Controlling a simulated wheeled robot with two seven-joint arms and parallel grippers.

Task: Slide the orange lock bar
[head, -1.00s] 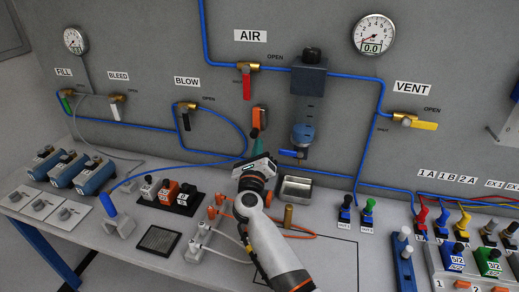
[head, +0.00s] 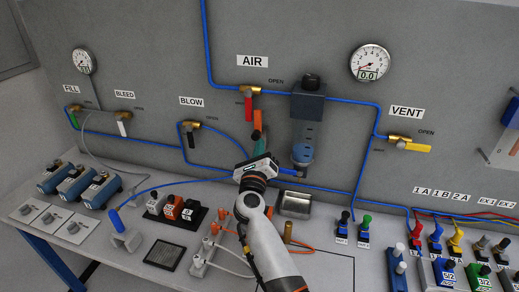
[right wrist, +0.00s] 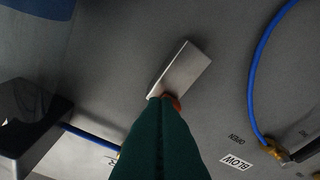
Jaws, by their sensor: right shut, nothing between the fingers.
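The orange lock bar (head: 258,121) stands upright on the grey wall panel, beside the red handle (head: 248,108) of the AIR valve, which hangs straight down. My right gripper (head: 257,139) is shut and empty, its dark green fingers pointing up at the bar's lower end. In the right wrist view the shut fingers (right wrist: 161,112) reach toward a small orange piece (right wrist: 172,101) at their tips, mostly hidden by them, below a pale grey plate (right wrist: 184,70). The tips look close to or against the bar; contact cannot be told for sure. My left gripper is out of view.
The grey-blue air unit (head: 305,110) stands close to the right of the bar. Blue tubing (head: 225,137) loops at its left to the BLOW valve (head: 188,128). Below are a metal tray (head: 295,204) and a black block with several switches (head: 174,211).

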